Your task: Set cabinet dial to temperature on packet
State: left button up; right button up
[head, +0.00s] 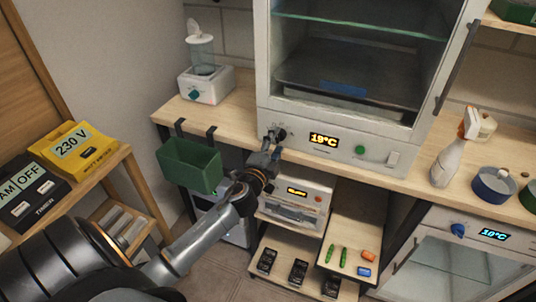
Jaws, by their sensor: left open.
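The white cabinet (294,127) stands on the wooden counter, its glass front showing shelves inside. Its display (323,140) reads 19°C in yellow digits. The dark dial (281,134) is at the left of the display, partly hidden by my left gripper. My left gripper (272,142) is open, with its fingertips at the dial; I cannot tell whether they touch it. No packet can be made out in this view. My right gripper is not in view.
A green button (360,149) and a white switch (393,158) sit right of the display. A green bin (190,166) hangs from the counter edge left of my arm. A lower unit (490,236) reads 10°C.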

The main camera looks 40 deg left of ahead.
pick_arm(q)
jog(key=v, duration=1)
jog(key=shift+s, duration=0.35)
jog(key=shift+d, duration=0.15)
jog(key=s+d+f+n+g+h, duration=0.1)
jog(key=s+f+n+g, duration=0.15)
jog(key=f, duration=0.95)
jog(key=s+d+f+n+g, duration=0.1)
jog(key=s+d+f+g, duration=0.2)
jog(key=f, duration=0.9)
jog(key=s+f+n+g+h, duration=0.1)
jog(key=s+f+n+g, duration=0.3)
jog(key=f, duration=0.8)
jog(key=s+d+f+n+g, duration=0.1)
jog(key=s+d+f+g, duration=0.1)
jog(key=s+f, duration=0.4)
jog(key=s+d+f+n+g+h, duration=0.1)
jog(key=s+f, duration=0.5)
jog(key=s, duration=0.9)
jog(key=s+d+f+n+g+h, duration=0.1)
jog(key=s+d+f+g, duration=0.3)
jog(key=s+f, duration=0.3)
jog(key=s, duration=0.3)
jog(key=shift+s, duration=0.15)
